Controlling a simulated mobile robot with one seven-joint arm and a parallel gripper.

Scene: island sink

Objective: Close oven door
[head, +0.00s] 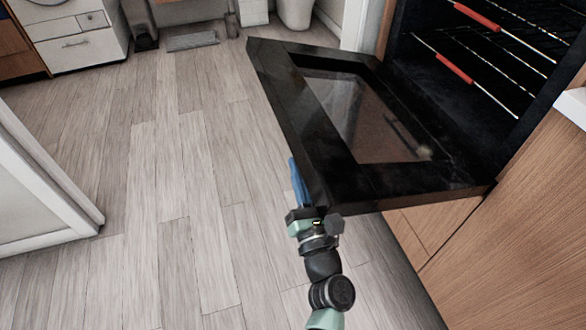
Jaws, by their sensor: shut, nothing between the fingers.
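The oven door (320,172) is black with a glass window. It hangs open, dropped down and out from the oven, its inner side facing up. The oven cavity (470,75) is dark and shows wire racks with red strips on their front edges. My gripper (297,172) is shut and empty at the near left corner of the door, beside its outer edge. Its blue fingers lie close against that edge, partly hidden by the door. I cannot tell whether they touch it.
Wooden cabinet fronts (520,200) flank the oven on the right and below. The plank floor (160,180) to the left is clear. A white panel (40,195) stands at the left edge. A white appliance (75,35) and a grey mat (192,41) are at the back.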

